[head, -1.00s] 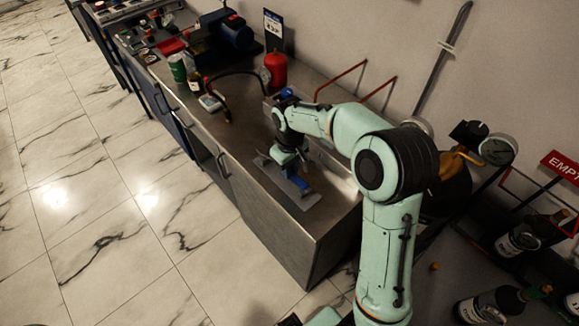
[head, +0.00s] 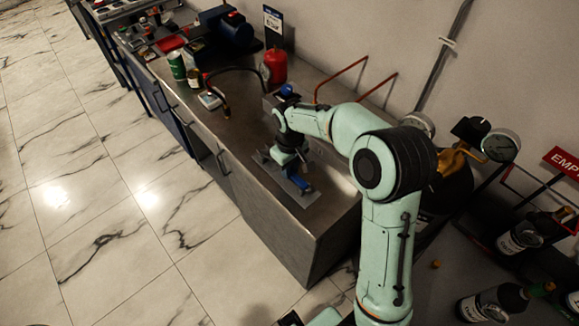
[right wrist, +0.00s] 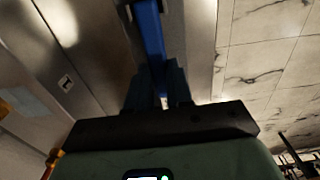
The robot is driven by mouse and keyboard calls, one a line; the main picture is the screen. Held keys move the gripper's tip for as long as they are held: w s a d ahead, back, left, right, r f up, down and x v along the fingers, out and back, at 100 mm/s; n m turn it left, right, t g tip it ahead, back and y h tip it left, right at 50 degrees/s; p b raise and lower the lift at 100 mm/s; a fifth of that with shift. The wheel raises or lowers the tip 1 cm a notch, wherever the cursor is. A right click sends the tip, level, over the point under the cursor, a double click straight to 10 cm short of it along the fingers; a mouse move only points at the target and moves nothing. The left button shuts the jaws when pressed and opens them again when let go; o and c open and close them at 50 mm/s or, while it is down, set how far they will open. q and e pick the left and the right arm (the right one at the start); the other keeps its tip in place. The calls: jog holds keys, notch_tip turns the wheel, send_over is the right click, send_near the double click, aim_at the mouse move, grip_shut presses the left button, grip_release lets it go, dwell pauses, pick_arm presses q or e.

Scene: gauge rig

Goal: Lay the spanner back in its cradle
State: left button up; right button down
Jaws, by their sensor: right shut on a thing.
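My right gripper (head: 291,168) reaches down over the near end of the metal bench and is shut on the spanner. The spanner shows as a blue bar (right wrist: 152,40) between the fingers in the right wrist view. In the head view a blue part (head: 301,184) shows just beyond the fingers, close above a flat grey plate (head: 304,199) on the bench top. The gripper hides most of what lies beneath it. I cannot tell the cradle apart from the plate, or whether the spanner touches it. My left gripper is not in view.
A red bottle (head: 275,66), a black hose (head: 238,71) and a green can (head: 177,66) stand farther back on the bench (head: 245,125). Red bent rods (head: 341,78) are by the wall. The tiled floor at left is clear.

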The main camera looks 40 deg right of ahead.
jog(key=c, duration=0.9)
grip_release()
jog(key=shift+c, duration=0.2)
jog(key=shift+r, duration=0.1)
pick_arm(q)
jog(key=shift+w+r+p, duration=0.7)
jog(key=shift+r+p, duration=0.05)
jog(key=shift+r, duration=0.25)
pick_arm(e)
notch_tip(320, 180, up, 13)
jog(key=shift+r, duration=0.15)
